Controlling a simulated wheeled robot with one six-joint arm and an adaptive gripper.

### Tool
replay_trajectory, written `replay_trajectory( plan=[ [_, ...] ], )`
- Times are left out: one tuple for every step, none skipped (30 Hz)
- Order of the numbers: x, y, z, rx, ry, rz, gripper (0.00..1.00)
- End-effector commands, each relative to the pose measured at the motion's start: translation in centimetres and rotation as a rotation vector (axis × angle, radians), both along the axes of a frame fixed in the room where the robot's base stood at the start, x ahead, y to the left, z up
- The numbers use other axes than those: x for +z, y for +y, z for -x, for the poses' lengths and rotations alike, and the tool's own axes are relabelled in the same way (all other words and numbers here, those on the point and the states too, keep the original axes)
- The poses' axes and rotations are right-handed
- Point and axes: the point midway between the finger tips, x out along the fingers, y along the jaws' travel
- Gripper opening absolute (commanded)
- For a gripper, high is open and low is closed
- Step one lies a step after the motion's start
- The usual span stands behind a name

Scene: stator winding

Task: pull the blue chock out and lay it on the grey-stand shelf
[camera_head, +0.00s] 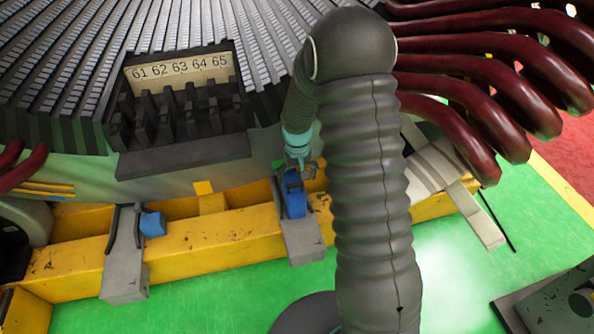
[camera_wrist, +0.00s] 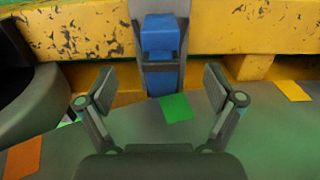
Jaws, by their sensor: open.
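A blue chock (camera_head: 294,194) sits at a grey bracket (camera_head: 304,242) on the yellow beam, close below my gripper (camera_head: 299,163). In the wrist view this blue chock (camera_wrist: 160,36) stands against the grey bracket, straight ahead and centred between the fingers. My gripper (camera_wrist: 160,88) is open, its two pads spread wide with nothing held between them. The chock looks apart from both pads. A second blue chock (camera_head: 153,224) sits at another grey bracket (camera_head: 124,262) further left. I cannot tell which surface is the grey-stand shelf.
A yellow beam (camera_head: 205,250) runs along the stator's foot. A dark rack labelled 61 to 65 (camera_head: 182,68) stands behind. Thick dark-red tubes (camera_head: 470,130) fill the right. A green patch (camera_wrist: 175,108) lies between the fingers. A dark grey flat surface (camera_head: 545,305) shows at lower right.

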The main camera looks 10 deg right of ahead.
Motion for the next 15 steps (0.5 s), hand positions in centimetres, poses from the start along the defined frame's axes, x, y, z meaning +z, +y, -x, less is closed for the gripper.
replay_trajectory(
  plan=[
    [-1.1, 0.0, 0.1, 0.0, 0.004, 0.0, 0.92],
    [-1.6, 0.0, 0.1, 0.0, 0.004, 0.0, 0.92],
    [-2.3, 0.0, 0.1, 0.0, 0.004, 0.0, 0.92],
    [-2.8, 0.0, 0.1, 0.0, 0.004, 0.0, 0.92],
    [-3.3, 0.0, 0.1, 0.0, 0.004, 0.0, 0.92],
    [-4.0, 0.0, 0.1, 0.0, 0.004, 0.0, 0.92],
    [-4.5, 0.0, 0.1, 0.0, 0.004, 0.0, 0.92],
    [-5.0, 0.0, 0.1, 0.0, 0.004, 0.0, 0.92],
    [-5.7, 0.0, 0.1, 0.0, 0.004, 0.0, 0.92],
    [-6.2, 0.0, 0.1, 0.0, 0.004, 0.0, 0.92],
    [-6.6, 0.0, 0.1, 0.0, 0.004, 0.0, 0.92],
    [-7.3, 0.0, 0.1, 0.0, 0.003, 0.0, 0.92],
    [-7.7, 0.0, 0.1, 0.0, 0.003, 0.0, 0.92],
    [-8.1, 0.0, 0.1, 0.0, 0.003, 0.0, 0.92],
    [-8.6, 0.0, 0.1, 0.0, 0.002, 0.0, 0.92]
  ],
)
